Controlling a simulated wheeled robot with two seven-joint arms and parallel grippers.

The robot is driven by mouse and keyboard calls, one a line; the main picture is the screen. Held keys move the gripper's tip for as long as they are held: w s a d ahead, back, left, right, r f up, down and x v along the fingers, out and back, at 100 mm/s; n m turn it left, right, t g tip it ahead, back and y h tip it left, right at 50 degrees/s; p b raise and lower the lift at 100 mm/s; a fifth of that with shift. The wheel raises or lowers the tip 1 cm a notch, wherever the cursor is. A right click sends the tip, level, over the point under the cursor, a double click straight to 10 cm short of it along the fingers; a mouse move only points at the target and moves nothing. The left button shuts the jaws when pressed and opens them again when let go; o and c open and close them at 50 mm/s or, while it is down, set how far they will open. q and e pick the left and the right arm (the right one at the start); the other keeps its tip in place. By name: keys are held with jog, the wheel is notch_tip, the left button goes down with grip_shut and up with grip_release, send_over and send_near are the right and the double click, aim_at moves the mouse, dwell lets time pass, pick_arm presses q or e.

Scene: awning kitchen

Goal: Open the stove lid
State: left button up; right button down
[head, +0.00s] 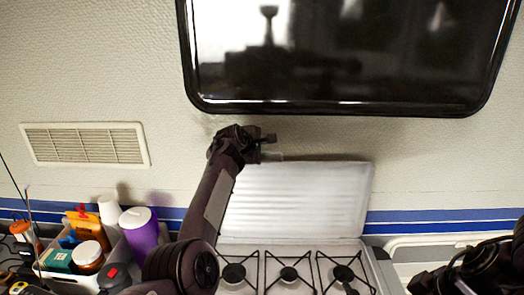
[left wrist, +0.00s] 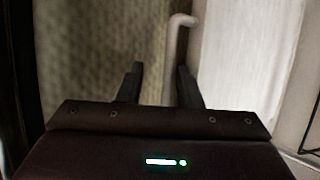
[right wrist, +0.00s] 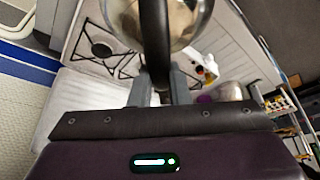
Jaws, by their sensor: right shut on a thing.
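The white ribbed stove lid (head: 300,198) stands raised behind the stove, close to the wall, uncovering the burners (head: 288,272). My left gripper (head: 268,139) is at the lid's upper left corner. In the right wrist view my right gripper (right wrist: 160,88) is shut on the dark handle (right wrist: 155,40) of a round metal pan (right wrist: 193,22).
A grey caddy with a purple cup (head: 139,230) and bottles stands left of the stove. A black-framed window (head: 340,55) is above the lid. A pale sink area (head: 415,250) is to the right, partly hidden by my right arm.

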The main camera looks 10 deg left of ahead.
pick_arm(q)
jog(key=shift+s, duration=0.15)
